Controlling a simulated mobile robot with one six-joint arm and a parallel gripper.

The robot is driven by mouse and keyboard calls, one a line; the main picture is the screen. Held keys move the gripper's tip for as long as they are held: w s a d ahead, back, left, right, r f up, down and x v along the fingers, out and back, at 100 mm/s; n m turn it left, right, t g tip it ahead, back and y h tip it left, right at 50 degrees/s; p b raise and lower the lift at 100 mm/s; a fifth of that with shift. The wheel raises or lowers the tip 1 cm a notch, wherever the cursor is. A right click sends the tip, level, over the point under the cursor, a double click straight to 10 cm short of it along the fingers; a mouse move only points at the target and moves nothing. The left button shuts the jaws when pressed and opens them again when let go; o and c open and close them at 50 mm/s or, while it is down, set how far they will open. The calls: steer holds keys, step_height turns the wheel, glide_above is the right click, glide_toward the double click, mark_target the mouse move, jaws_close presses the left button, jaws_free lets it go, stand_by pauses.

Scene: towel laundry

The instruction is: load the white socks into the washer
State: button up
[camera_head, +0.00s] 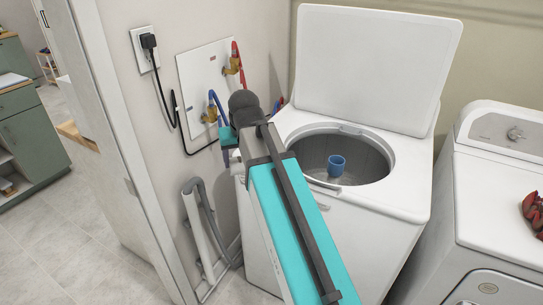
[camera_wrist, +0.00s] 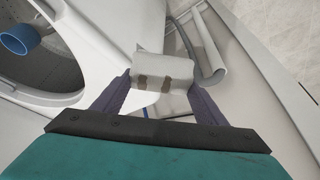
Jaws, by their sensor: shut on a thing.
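In the wrist view my gripper (camera_wrist: 162,84) has its two dark fingers on either side of white socks (camera_wrist: 163,68) with grey-brown patches, shut on them. In the head view the gripper (camera_head: 224,146) shows only partly, beside the washer's left side, outside the opening; the socks cannot be made out there. The white washer (camera_head: 378,238) has its lid (camera_head: 375,70) raised. Its round opening shows a metal drum with a blue centre post (camera_head: 336,166). In the wrist view the drum (camera_wrist: 55,65) lies at the left, apart from the socks.
A wall box with red and blue hoses (camera_head: 234,60) and a plugged cord (camera_head: 148,42) is close to my arm. A grey pipe (camera_head: 193,225) stands left of the washer. A white machine (camera_head: 500,220) at the right has a red cloth (camera_head: 534,212) on top.

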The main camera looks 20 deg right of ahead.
steer(key=a, duration=0.2)
steer(key=a+n, duration=0.1)
steer(key=a, duration=0.1)
steer(key=shift+w, duration=0.25)
